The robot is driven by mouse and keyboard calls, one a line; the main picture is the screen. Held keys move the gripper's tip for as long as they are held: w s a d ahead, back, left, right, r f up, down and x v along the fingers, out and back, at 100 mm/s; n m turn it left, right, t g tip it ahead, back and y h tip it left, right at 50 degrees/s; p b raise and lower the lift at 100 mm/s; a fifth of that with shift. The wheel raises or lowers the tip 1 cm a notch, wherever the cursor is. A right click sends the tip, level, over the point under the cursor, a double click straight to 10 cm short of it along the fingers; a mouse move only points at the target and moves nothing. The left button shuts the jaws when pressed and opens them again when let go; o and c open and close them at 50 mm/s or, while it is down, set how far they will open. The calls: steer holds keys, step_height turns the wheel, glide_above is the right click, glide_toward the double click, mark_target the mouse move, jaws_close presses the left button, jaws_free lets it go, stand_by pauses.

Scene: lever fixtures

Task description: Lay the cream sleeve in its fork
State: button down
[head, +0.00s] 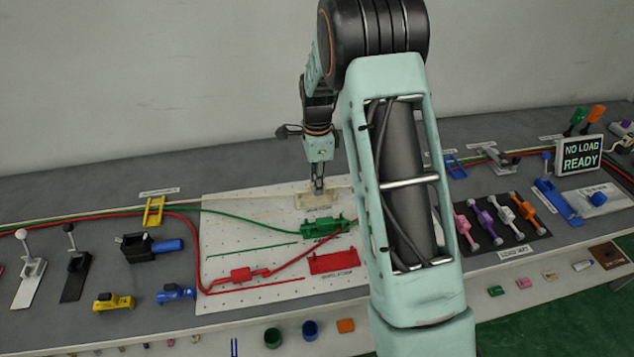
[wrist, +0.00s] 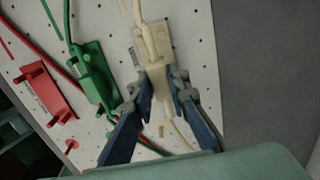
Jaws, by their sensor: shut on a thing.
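My gripper (head: 318,188) points down over the cream fork (head: 314,203) at the back of the white pegboard. In the wrist view its two fingers (wrist: 160,84) are closed on the cream sleeve (wrist: 160,78), at the near end of the cream fork (wrist: 150,36). The cream cable runs out from both ends of this pair. Sleeve and fork are the same colour and overlap, so I cannot tell whether the sleeve rests in the fork or is just above it. In the head view the gripper largely hides the sleeve.
The green fork (head: 322,227) with green parts stands just in front. The red fork (head: 334,262) looks empty, and the red sleeve (head: 243,275) lies on the board to its left. Levers stand at left; a "NO LOAD READY" screen (head: 579,156) stands at right.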

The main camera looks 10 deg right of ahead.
steer(key=shift+f, duration=0.1)
steer(key=shift+f+b, duration=0.45)
steer(key=shift+f, duration=0.2)
steer(key=shift+f, duration=0.2)
steer(key=shift+f+b, duration=0.35)
steer(key=shift+b, duration=0.05)
stand_by(0.3)
steer(key=c, duration=1.8)
jaws_free()
steer(key=shift+o, duration=0.3)
